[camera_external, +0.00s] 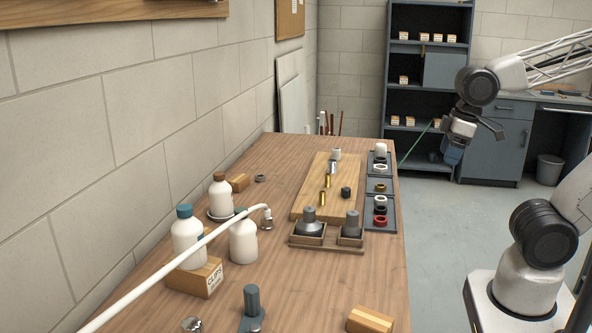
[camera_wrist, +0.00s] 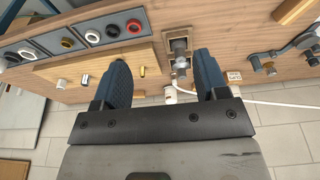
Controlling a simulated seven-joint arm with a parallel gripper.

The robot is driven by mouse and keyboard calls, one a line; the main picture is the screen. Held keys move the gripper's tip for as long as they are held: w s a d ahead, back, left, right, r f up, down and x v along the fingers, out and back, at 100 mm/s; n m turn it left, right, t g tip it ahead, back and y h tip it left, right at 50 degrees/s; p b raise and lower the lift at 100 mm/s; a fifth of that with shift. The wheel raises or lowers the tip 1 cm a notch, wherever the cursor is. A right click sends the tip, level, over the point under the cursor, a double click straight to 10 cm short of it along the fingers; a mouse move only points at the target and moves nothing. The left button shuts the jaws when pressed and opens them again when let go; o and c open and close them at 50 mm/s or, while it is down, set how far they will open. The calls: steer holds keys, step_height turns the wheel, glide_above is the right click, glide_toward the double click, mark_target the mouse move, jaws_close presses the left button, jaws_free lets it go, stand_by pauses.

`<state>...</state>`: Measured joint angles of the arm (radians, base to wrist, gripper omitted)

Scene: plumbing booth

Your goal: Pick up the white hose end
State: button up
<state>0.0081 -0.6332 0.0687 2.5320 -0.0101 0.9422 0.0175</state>
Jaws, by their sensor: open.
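The white hose (camera_external: 185,258) runs over the bench from the lower left in the external view. Its end (camera_external: 266,209) bends down into a metal fitting (camera_external: 266,222) near the white bottles. My gripper (camera_external: 452,153) is in the air right of the bench, well apart from the hose end. In the wrist view its two dark blue fingers (camera_wrist: 162,62) are spread wide with nothing held between them.
White bottles (camera_external: 187,244) and a clips box (camera_external: 197,277) stand beside the hose. A wooden holder (camera_external: 327,243) with grey fittings, a wooden board (camera_external: 312,205) and dark trays with rings (camera_external: 379,186) occupy the bench's right side. Shelves (camera_external: 428,70) stand behind.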

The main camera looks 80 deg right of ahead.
steer(key=w+a+f+m+g+y, duration=0.15)
steer(key=w+m+y, duration=0.3)
steer(key=w, duration=0.75)
steer(key=m+t+y, duration=0.2)
steer(key=m+y, duration=0.7)
steer(key=m, duration=0.7)
glide_toward(267, 219)
steer(key=x, duration=0.2)
steer(key=shift+w+a, duration=0.25)
steer(key=shift+w, duration=0.1)
steer(key=shift+x, duration=1.3)
